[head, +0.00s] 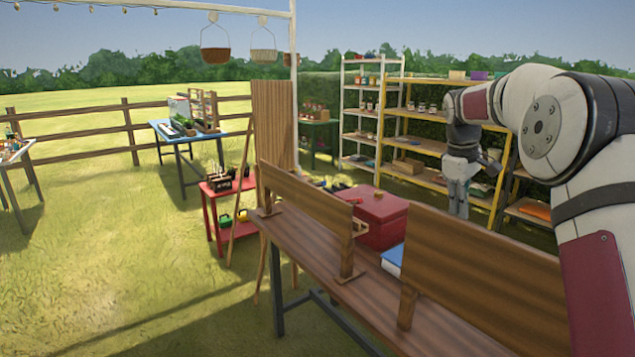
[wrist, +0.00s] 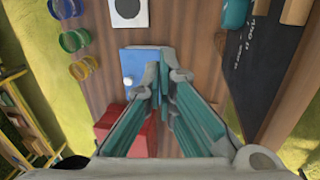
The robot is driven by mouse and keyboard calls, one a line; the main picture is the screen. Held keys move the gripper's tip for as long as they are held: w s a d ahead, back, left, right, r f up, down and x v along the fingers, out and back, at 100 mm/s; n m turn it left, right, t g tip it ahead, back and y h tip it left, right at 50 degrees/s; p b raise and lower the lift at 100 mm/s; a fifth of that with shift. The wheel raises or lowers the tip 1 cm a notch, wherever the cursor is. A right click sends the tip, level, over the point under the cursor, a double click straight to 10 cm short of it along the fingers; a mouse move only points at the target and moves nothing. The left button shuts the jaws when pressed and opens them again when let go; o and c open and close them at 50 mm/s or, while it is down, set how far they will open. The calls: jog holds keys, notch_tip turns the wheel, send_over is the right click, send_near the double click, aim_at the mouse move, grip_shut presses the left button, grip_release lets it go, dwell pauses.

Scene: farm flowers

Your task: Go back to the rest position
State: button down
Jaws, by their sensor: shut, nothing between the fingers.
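My gripper (head: 458,200) hangs from my arm at the right of the head view, pointing down, in front of the yellow shelf. In the wrist view my gripper (wrist: 166,78) has its fingers drawn together with nothing held. The wooden table (head: 345,291) lies below it. A blue flat thing (wrist: 137,62) and a red box (wrist: 112,124) lie under the fingers in the wrist view. The red box (head: 378,222) also shows behind the upright boards in the head view.
Upright wooden boards (head: 306,214) (head: 480,265) stand along the table. A yellow shelf (head: 425,144) with pots is behind my gripper. The wrist view shows coloured rings (wrist: 74,41) at left and a dark chalkboard (wrist: 262,62) at right. Grass (head: 120,270) is open at left.

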jog(key=s+a+r+m+t, duration=0.1)
jog(key=s+a+r, duration=0.2)
jog(key=s, duration=0.4)
jog(key=s+a+r+m, duration=0.1)
jog(key=s+a+r, duration=0.2)
jog(key=s, duration=0.4)
jog(key=s+a+r+m+t, duration=0.1)
jog(key=s+a+r, duration=0.25)
jog(key=s, duration=0.25)
jog(key=s+a+f+m, duration=0.1)
jog(key=s+f, duration=0.2)
jog(key=s, duration=0.4)
jog(key=s+a+f+m+y, duration=0.1)
jog(key=s+a+f, duration=0.1)
jog(key=s, duration=0.6)
jog(key=s+a+f+m+t+y, duration=0.1)
jog(key=s+f, duration=0.3)
jog(key=s, duration=0.4)
jog(key=shift+s+a+m+b, duration=0.2)
jog(key=shift+a+m+b, duration=0.1)
jog(key=shift+a+m, duration=0.15)
